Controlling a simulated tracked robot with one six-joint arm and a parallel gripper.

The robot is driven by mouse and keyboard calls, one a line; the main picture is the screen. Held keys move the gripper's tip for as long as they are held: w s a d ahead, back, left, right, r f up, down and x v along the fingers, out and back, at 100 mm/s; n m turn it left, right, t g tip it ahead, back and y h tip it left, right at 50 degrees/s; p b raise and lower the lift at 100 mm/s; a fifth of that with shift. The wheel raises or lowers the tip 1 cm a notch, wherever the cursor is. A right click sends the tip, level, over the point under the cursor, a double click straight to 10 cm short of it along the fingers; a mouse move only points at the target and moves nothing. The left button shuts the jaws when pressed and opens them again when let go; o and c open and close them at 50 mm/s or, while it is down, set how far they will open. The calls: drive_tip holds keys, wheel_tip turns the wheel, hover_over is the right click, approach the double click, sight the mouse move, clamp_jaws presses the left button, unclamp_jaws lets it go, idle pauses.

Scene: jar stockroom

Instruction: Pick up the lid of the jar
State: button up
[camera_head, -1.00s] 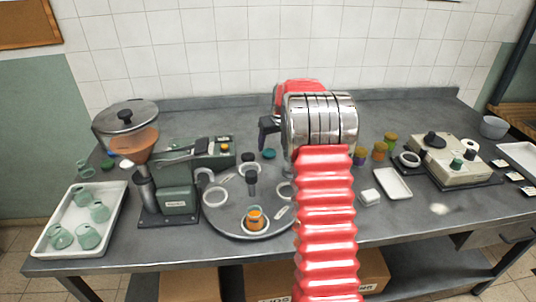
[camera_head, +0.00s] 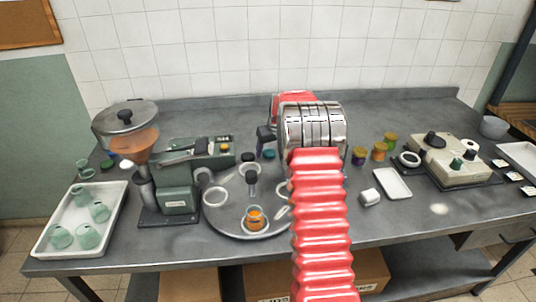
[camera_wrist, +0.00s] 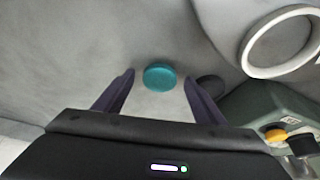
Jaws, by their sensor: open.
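A round teal lid (camera_head: 269,154) lies flat on the grey bench, behind the turntable. In the wrist view the teal lid (camera_wrist: 160,76) appears between the tips of my two dark fingers. My gripper (camera_wrist: 159,78) is open and empty, with bench surface showing around the lid. In the head view my gripper (camera_head: 265,137) is just above and behind the lid, partly hidden by my arm. An open glass jar with orange contents (camera_head: 255,217) stands on the front of the turntable. I cannot tell whether the lid touches a finger.
The round turntable (camera_head: 228,226) carries white rings. A green filling machine (camera_head: 178,200) with a hopper stands at left, beside a white tray (camera_head: 47,243) of empty jars. A dark lid (camera_head: 248,156) lies left of the teal one. Filled jars (camera_head: 379,150) stand at right.

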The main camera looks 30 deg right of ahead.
idle(0.4)
drive_tip(key=c, duration=1.1)
